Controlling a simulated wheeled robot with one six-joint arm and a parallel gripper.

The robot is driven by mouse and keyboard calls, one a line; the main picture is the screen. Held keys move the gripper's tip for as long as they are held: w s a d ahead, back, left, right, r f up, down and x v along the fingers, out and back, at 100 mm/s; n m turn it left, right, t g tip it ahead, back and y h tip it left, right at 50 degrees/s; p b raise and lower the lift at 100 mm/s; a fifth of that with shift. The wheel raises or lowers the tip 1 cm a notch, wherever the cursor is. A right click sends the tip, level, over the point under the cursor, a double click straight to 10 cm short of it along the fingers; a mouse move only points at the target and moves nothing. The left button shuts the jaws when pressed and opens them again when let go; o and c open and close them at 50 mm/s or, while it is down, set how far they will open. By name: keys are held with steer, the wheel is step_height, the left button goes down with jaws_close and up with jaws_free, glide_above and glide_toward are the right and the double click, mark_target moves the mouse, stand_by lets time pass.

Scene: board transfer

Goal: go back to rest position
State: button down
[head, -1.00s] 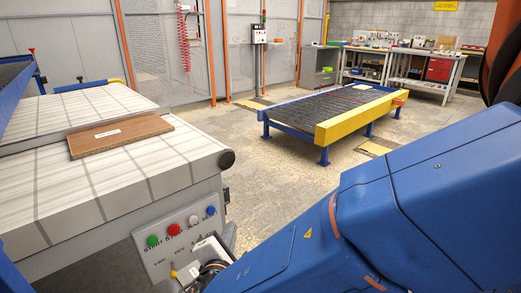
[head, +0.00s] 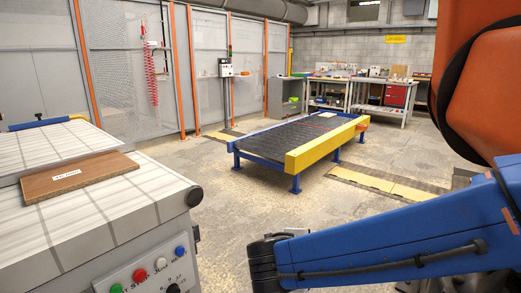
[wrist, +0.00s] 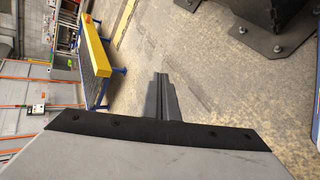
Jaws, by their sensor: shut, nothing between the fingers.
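My gripper (wrist: 160,80) shows in the wrist view as dark fingers close together, shut and empty, over bare floor. In the head view my blue arm reaches across the lower right and ends in a dark part near the bottom middle; the fingers cannot be made out there. A brown wooden board (head: 80,177) with a white label lies flat on the light-topped machine table (head: 120,217) at the left, well apart from my arm.
A low roller conveyor (head: 300,137) with a yellow end beam (head: 325,146) stands mid-floor; it also shows in the wrist view (wrist: 95,57). Buttons (head: 138,275) sit on the machine's front. Workbenches (head: 380,100) and mesh fencing line the back. Floor between machine and conveyor is free.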

steer(key=s+d+m+g, duration=0.4)
steer(key=s+d+m, duration=0.15)
steer(key=d, duration=0.55)
steer(key=s+d+m+y, duration=0.2)
steer(key=s+m+y, duration=0.1)
steer(key=s+m, duration=0.1)
steer(key=s+d+r+m+y, duration=0.1)
steer(key=s+d+m+y, duration=0.1)
steer(key=s+m, duration=0.3)
steer(key=shift+s+d+r+y, duration=0.25)
steer(key=shift+s+y, duration=0.15)
steer(key=shift+s, duration=0.25)
